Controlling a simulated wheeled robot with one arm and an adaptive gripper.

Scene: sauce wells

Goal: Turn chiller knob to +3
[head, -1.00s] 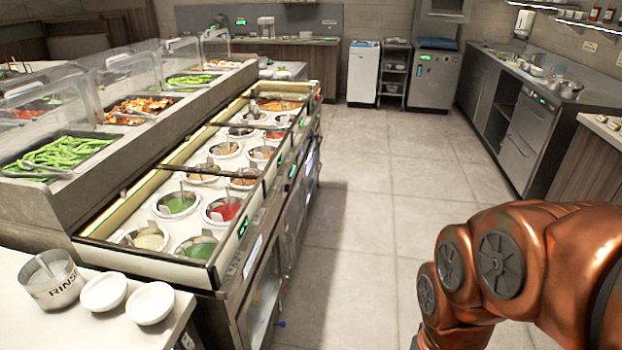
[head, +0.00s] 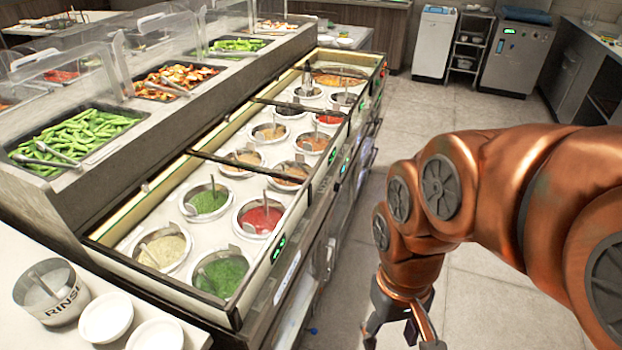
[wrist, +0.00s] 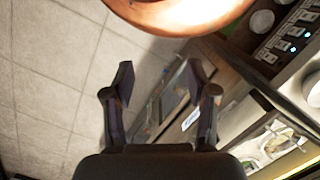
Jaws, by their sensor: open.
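My copper arm comes in from the right in the head view, with my gripper (head: 400,338) pointing down at the bottom edge, right of the sauce counter's front. In the wrist view my gripper (wrist: 160,78) is open, its two dark fingers apart with nothing between them. The chilled sauce counter (head: 290,262) has small green-lit displays (head: 279,247) along its front face. I cannot pick out the chiller knob or its marks in either view. A small blue spot (head: 314,331) shows low by the counter front, too small to identify.
Several sauce wells with ladles, such as the red one (head: 262,217), fill the counter top. A rinse cup (head: 48,292) and white bowls (head: 106,318) stand at lower left. The tiled floor (head: 470,290) is clear. A dark switch panel (wrist: 285,47) shows in the wrist view.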

